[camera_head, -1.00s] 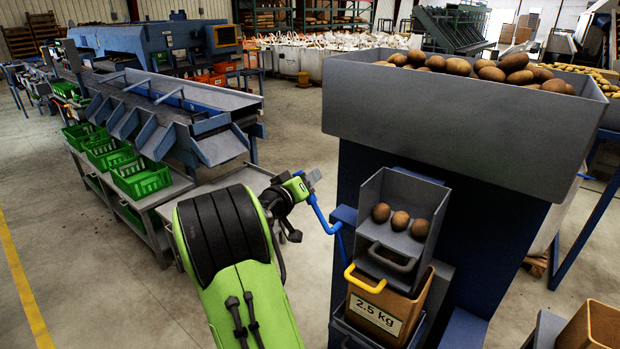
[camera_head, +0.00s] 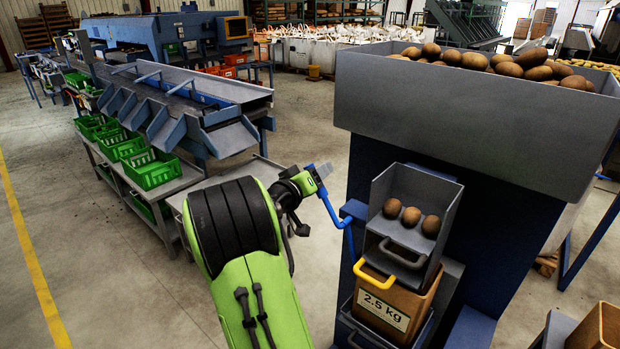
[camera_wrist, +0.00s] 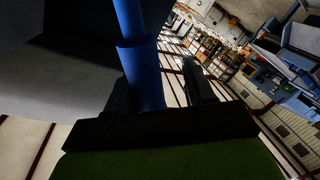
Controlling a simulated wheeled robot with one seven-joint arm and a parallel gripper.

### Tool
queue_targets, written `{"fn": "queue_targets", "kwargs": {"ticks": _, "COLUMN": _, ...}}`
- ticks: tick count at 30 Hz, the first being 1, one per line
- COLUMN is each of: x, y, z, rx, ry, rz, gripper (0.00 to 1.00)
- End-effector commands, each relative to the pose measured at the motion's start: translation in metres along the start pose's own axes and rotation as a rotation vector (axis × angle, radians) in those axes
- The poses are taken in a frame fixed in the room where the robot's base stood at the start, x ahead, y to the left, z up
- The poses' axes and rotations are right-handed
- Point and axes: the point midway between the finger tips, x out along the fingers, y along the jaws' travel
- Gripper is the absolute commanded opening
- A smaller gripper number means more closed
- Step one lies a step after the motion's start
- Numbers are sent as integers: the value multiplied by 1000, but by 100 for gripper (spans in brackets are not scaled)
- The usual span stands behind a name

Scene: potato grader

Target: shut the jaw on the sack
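The brown sack (camera_head: 386,303), marked 2.5 kg, stands upright under a grey weigh chute (camera_head: 383,236) at the front of the potato hopper. A yellow-handled bar (camera_head: 374,275) lies across the sack's upper front; whether the jaw grips the sack there I cannot tell. A blue lever (camera_head: 336,214) rises left of the chute, and my gripper (camera_head: 322,171) is at its upper end. In the wrist view the blue lever (camera_wrist: 140,72) stands between my two fingers (camera_wrist: 158,90), close to the left one, with a gap to the right one. My fingers look open around it.
Several potatoes lie in the chute, and more fill the big grey hopper (camera_head: 470,118) above. A grading conveyor (camera_head: 180,105) and green crates (camera_head: 151,169) stand at left. Another brown container (camera_head: 600,327) is at lower right. Open floor lies at lower left.

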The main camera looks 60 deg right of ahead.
Motion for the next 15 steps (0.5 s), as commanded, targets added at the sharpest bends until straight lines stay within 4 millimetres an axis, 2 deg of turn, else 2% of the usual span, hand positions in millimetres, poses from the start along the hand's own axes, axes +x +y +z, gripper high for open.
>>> {"fn": "queue_targets", "kwargs": {"ticks": 5, "x": -33, "y": -3, "z": 0, "rx": 0, "ry": 5, "rz": -8, "gripper": 52}}
{"fn": "queue_targets", "kwargs": {"ticks": 15, "x": -127, "y": -2, "z": 0, "rx": -1, "ry": 5, "rz": -9, "gripper": 52}}
